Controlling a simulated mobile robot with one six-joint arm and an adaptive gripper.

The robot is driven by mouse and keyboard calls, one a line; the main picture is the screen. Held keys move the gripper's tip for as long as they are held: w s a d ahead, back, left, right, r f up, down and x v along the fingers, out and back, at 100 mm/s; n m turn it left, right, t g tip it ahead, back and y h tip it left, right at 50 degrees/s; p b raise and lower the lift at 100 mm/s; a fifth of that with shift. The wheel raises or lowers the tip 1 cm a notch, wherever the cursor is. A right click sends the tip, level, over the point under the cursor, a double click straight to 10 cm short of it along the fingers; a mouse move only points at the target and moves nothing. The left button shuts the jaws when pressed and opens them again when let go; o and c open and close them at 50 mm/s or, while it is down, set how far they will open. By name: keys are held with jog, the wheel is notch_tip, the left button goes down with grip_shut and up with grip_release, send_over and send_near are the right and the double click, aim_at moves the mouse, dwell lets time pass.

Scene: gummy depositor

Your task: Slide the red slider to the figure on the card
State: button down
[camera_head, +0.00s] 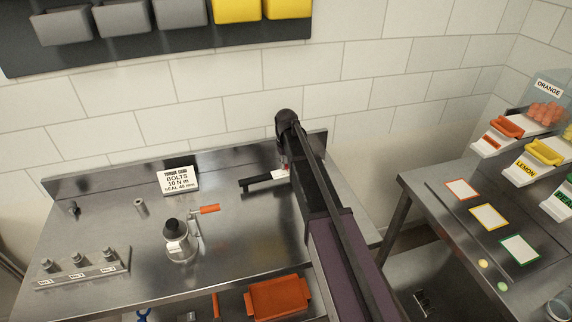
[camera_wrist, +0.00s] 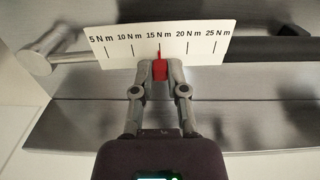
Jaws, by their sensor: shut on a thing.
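The torque wrench lies on the steel bench, with its black handle (camera_head: 255,183) at left in the head view and at right in the wrist view (camera_wrist: 270,50). Its white scale plate (camera_wrist: 190,45) reads 5 to 25 N m. The red slider (camera_wrist: 160,69) stands at the 15 N m mark. My gripper (camera_wrist: 160,75) is shut on the slider, one finger on each side. The torque card (camera_head: 178,180) leans at the back of the bench and reads bolts 10 N m, seal 40 mm.
A grey pot (camera_head: 180,242) with an orange-handled crank stands left of the wrench. A bolt rack (camera_head: 85,268) is at the front left. An orange tray (camera_head: 277,298) sits below the bench front. The raised back edge (camera_head: 110,178) runs behind the wrench.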

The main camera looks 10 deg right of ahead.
jog(key=shift+w+d, duration=0.25)
jog(key=shift+d, duration=0.9)
jog(key=c, duration=0.6)
grip_release()
jog(key=shift+c, duration=0.2)
jog(key=shift+a, duration=0.15)
